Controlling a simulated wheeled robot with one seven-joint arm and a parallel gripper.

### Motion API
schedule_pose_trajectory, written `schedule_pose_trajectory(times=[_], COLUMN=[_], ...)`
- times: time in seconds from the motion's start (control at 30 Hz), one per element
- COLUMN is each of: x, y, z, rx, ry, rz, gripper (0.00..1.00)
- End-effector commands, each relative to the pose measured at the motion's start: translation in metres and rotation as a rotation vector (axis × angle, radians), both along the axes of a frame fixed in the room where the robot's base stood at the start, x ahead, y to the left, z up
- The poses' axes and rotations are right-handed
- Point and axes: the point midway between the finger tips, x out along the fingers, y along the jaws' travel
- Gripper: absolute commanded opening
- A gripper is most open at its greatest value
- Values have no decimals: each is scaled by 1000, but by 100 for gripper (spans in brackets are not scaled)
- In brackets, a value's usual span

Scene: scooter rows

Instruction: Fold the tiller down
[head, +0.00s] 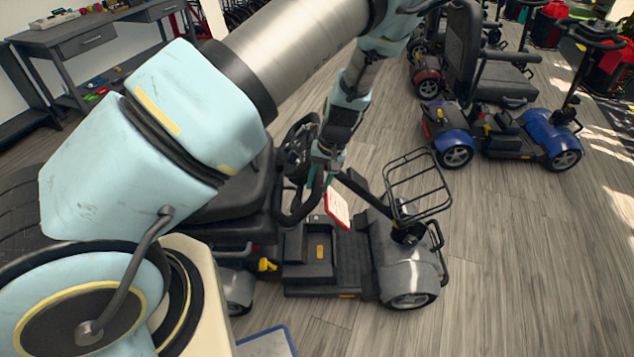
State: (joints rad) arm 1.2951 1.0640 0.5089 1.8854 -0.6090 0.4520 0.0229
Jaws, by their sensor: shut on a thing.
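A grey scooter (390,262) stands below my arm. Its black tiller (363,192) leans back from the front wheels toward the seat (232,190), at a low slant. The looped handlebar (290,215) is at the tiller's upper end, close to the seat. My gripper (322,178) points down and is shut on the handlebar of the tiller. The fingers partly cover the place they hold. A white card with a red edge (338,208) hangs just below the gripper. My arm hides part of the seat and the scooter's rear.
A wire basket (418,185) is mounted at the scooter's front. A blue scooter (500,130) stands at the back right, a red one (428,80) behind it. A workbench (75,40) is at the back left. The wooden floor at right is clear.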

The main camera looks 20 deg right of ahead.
Motion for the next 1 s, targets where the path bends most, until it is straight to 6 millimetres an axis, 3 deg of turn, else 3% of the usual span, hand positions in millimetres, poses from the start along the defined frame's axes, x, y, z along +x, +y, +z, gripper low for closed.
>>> schedule_pose_trajectory(times=[0.13, 0.4, 0.43, 0.5, 0.67, 1.0], x=[-6, -6, -6, -6, -6, -7], y=[-18, -19, -19, -19, -19, -19], z=[18, 16, 16, 16, 16, 16], rx=[-7, -6, -6, -6, -5, -5], ry=[-1, -3, -3, -3, -2, -2], rz=[-4, 0, 0, 0, -1, -2], gripper=[0, 0, 42, 50, 68, 68])
